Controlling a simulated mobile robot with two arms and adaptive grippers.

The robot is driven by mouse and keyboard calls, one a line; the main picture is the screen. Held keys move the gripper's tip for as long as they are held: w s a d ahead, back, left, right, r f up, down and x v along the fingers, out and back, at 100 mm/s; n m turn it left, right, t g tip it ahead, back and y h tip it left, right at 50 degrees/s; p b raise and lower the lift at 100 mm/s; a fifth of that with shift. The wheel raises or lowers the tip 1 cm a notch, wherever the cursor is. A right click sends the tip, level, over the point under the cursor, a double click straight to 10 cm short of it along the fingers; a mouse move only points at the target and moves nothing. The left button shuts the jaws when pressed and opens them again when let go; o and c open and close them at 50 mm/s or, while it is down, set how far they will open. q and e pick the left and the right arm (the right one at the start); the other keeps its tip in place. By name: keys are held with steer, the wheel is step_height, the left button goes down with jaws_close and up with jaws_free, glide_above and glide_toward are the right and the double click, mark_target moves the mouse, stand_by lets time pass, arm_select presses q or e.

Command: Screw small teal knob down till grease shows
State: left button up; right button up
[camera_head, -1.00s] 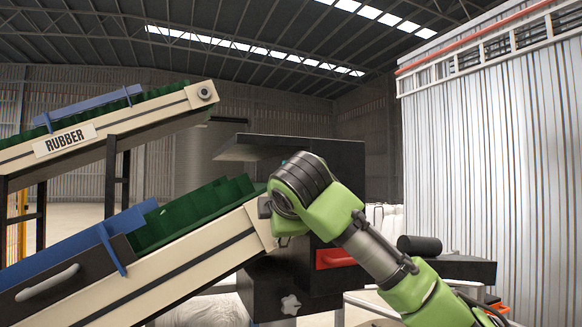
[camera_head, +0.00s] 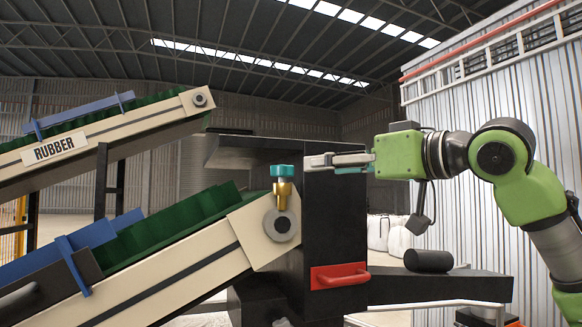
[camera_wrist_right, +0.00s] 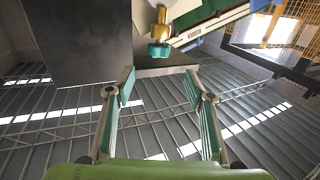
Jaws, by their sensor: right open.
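The small teal knob (camera_head: 283,170) sits on top of an upright brass body (camera_head: 283,195) at the upper end of the lower conveyor. My right gripper (camera_head: 312,164) reaches in from the right at about the knob's height, its fingertips a short way right of it. In the right wrist view the knob (camera_wrist_right: 160,50) lies beyond the open fingers (camera_wrist_right: 160,80), roughly centred between them and not touched. No grease can be made out. My left gripper is not in view.
The lower conveyor (camera_head: 165,272) has green cleats and a blue side guard. Another conveyor above it carries a RUBBER sign (camera_head: 54,149). A black housing (camera_head: 335,225) with a red handle (camera_head: 340,276) stands behind the fingers. A black roller (camera_head: 428,260) rests on an arm at right.

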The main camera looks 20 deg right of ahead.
mark_target(290, 169)
steer(key=p+x, duration=0.4)
steer(key=x, duration=0.6)
steer(key=shift+w+d+r+p, duration=0.1)
steer(key=shift+w+p, duration=0.1)
steer(key=shift+p, duration=0.15)
steer(key=shift+w+a, duration=0.3)
steer(key=shift+w, duration=0.3)
steer(key=c, duration=1.1)
